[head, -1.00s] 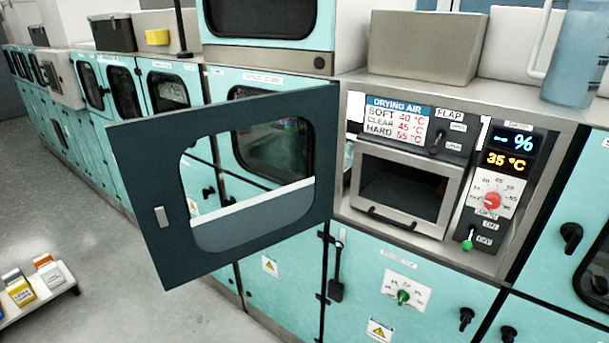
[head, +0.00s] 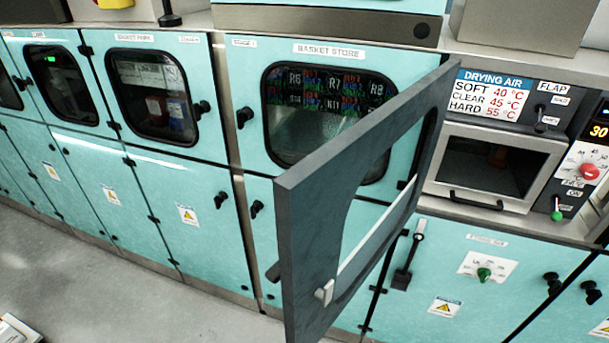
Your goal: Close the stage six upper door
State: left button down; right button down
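One upper door (head: 308,245) stands wide open, swung out into the aisle. It is a dark grey frame with a large rounded window opening, seen at a steep angle. Its far edge is on the right, beside the drying air unit, and its free edge points toward me. A small light latch piece (head: 324,292) is on its inner face near the free edge. I cannot read a stage number on this door. Part of a dark handle (head: 274,271) shows past its free edge. Neither of my grippers is in view.
The drying air panel (head: 497,98) and its dark-windowed chamber (head: 485,168) are right of the door. The basket store window (head: 320,100) is partly behind it. Teal lower cabinets (head: 150,215) with black knobs line the wall.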

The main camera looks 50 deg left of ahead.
aim_at(313, 198)
jog(key=k+j, duration=0.15)
jog(key=j, duration=0.2)
jog(key=k+j, duration=0.15)
jog(key=j, duration=0.2)
jog(key=k+j, duration=0.2)
jog(key=j, duration=0.2)
jog(key=k+j, duration=0.15)
jog(key=j, duration=0.2)
